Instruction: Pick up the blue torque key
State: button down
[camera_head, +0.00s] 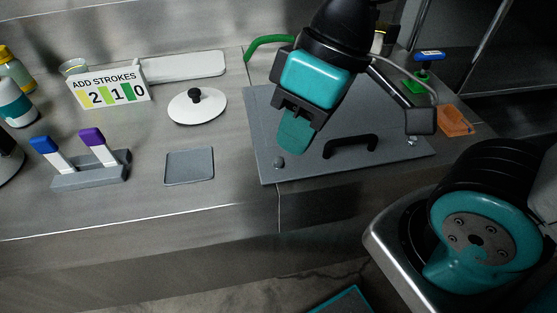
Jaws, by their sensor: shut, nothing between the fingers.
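A key with a blue T-shaped handle (429,56) and a dark shaft stands upright at the back right. Its lower end is at a green block (416,82); I cannot tell how it sits there. My gripper (295,132) points down over the left part of a grey plate (265,120), well to the left of the key and apart from it. The teal fingers are together and hold nothing.
The plate has a black handle (350,143) and knobs. An orange block (456,121) lies right of it. At left are a white lid (198,107), a grey pad (189,166), a number sign (109,89) and a holder (92,176) with blue- and purple-topped pieces. A green hose (268,42) runs behind.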

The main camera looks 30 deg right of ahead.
aim_at(426, 57)
jog(key=u, duration=1.6)
jog(key=k, duration=1.55)
jog(key=z, duration=1.75)
jog(key=i, duration=0.8)
